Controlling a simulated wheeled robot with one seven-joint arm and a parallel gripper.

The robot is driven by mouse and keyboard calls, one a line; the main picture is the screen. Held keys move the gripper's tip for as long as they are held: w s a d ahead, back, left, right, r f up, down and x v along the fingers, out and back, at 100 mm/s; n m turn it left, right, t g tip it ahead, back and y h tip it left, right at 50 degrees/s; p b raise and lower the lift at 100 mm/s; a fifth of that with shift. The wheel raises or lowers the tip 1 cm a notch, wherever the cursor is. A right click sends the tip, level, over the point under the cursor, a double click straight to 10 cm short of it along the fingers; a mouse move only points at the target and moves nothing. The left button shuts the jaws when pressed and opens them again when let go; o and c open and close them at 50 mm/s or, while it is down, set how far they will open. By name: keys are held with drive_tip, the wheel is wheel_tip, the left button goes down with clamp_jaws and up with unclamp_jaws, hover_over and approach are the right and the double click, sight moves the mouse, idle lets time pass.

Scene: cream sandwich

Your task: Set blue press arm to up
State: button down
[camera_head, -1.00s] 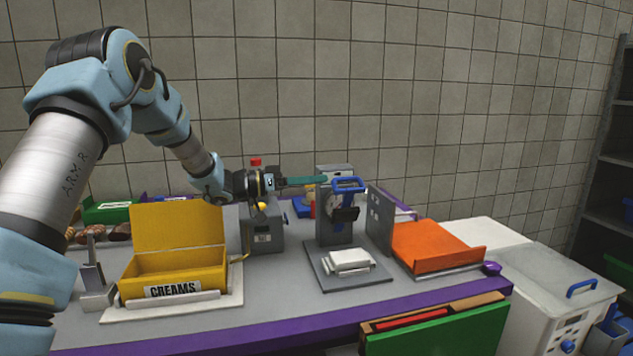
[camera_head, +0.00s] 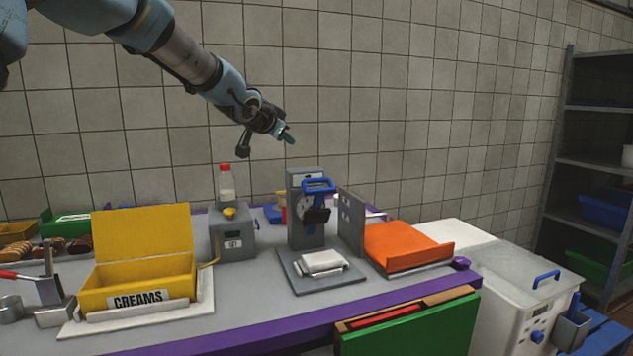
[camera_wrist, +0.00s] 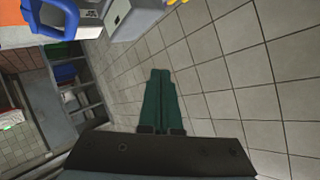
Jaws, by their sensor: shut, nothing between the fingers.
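The press (camera_head: 300,232) is a grey upright on a grey base plate in the middle of the table. Its blue press arm (camera_head: 318,186) is a loop-shaped handle near the top of the upright, above a dark press head (camera_head: 317,215). The blue handle also shows at the top left of the wrist view (camera_wrist: 58,18). White wrapped packets (camera_head: 322,262) lie on the base plate. My gripper (camera_head: 289,138) is in the air above and slightly left of the press, apart from it. Its green fingers (camera_wrist: 161,92) are together and empty in the wrist view.
A yellow creams box (camera_head: 140,278) and a grey dispenser (camera_head: 232,240) with a red-capped bottle (camera_head: 226,183) stand to the left. An orange tray (camera_head: 402,245) and a grey panel (camera_head: 351,222) stand right of the press. The air above the table is clear.

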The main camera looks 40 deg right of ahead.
drive_tip(key=s+a+m+g+y+b, duration=0.1)
drive_tip(key=s+a+m+g+y, duration=0.3)
drive_tip(key=s, duration=1.2)
drive_tip(key=t+y+p, duration=0.1)
approach(317, 189)
drive_tip(key=d+f, duration=0.4)
drive_tip(key=shift+w+d+f+p, duration=0.15)
drive_tip(key=shift+w+d+p, duration=0.15)
drive_tip(key=shift+w, duration=0.25)
drive_tip(key=shift+w+d+f+p, duration=0.1)
drive_tip(key=shift+w+d+p, duration=0.1)
drive_tip(key=shift+w+p, duration=0.25)
drive_tip(key=shift+w+d+f+p, duration=0.15)
drive_tip(key=shift+w+d+p, duration=0.1)
drive_tip(key=shift+w, duration=0.4)
